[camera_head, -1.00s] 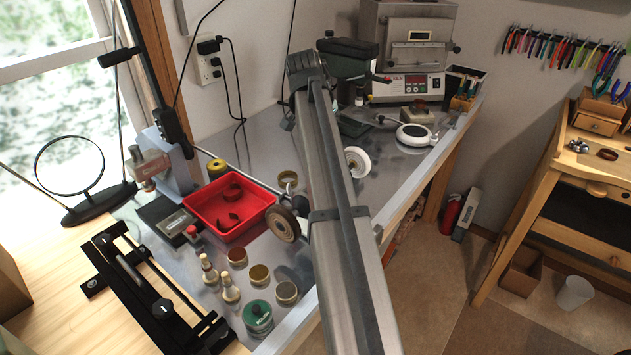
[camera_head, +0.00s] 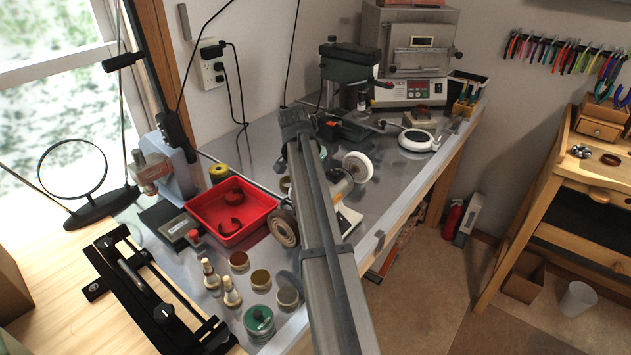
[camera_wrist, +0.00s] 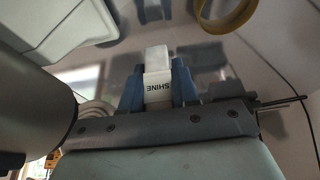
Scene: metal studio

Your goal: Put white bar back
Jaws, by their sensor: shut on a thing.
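The white bar (camera_wrist: 156,72), a small block with a band marked "SHINE", shows in the wrist view. My gripper (camera_wrist: 157,85) is shut on it, with one blue-grey finger on each side. The bar's far end sticks out past the fingers, above the shiny metal bench top. In the head view I cannot make out the bar or my gripper; my arm covers part of the bench there.
The polishing motor has a white wheel (camera_head: 358,167) and a brown wheel (camera_head: 284,228). Several jars and bottles, including a green-lidded jar (camera_head: 258,320), stand in front. A yellow ring (camera_wrist: 228,14) shows in the wrist view.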

